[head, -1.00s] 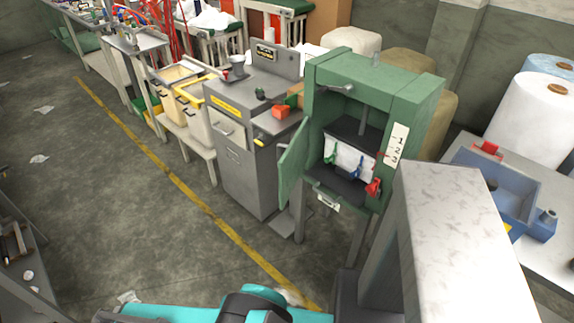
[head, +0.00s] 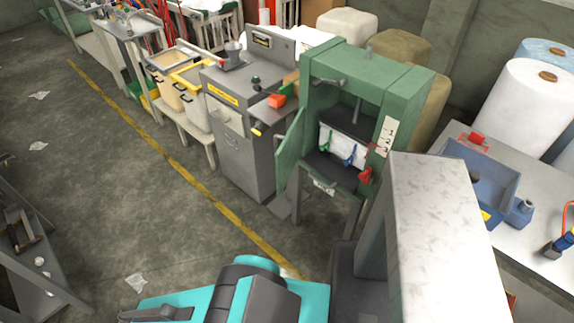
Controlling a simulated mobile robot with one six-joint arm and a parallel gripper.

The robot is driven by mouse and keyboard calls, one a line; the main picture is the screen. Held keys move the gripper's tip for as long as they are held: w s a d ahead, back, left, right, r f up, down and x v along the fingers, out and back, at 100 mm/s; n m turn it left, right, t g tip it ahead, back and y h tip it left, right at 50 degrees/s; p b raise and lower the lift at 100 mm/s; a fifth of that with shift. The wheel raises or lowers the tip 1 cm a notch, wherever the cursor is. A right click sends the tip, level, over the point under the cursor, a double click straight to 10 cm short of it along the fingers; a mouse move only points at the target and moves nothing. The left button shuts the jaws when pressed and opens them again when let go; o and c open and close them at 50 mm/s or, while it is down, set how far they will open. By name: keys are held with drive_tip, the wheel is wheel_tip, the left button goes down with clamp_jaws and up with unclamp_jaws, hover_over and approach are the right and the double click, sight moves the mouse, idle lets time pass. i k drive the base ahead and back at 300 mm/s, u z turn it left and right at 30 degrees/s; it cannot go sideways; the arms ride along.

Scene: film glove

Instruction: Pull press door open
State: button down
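The green press (head: 370,68) stands right of the picture's middle in the head view, upright on legs. Its green door (head: 290,150) hangs at the left side of the front and stands swung outward, so the inside shows. Inside are dark plates, a white block (head: 341,147) with small green and blue handles, and a red part (head: 366,175) at the lower right. My gripper is not in view. Teal and dark parts of my own body fill the bottom edge.
A tall pale grey block (head: 440,215) rises in front of the press's right side and hides part of it. A grey machine (head: 240,130) stands left of the door. Grey floor (head: 120,190) with a yellow line lies open at left. A dark bench (head: 30,250) is at far left.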

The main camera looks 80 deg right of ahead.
sight(288, 152)
drive_tip(key=z, duration=1.1)
drive_tip(key=k, duration=0.7)
drive_tip(key=u, duration=0.6)
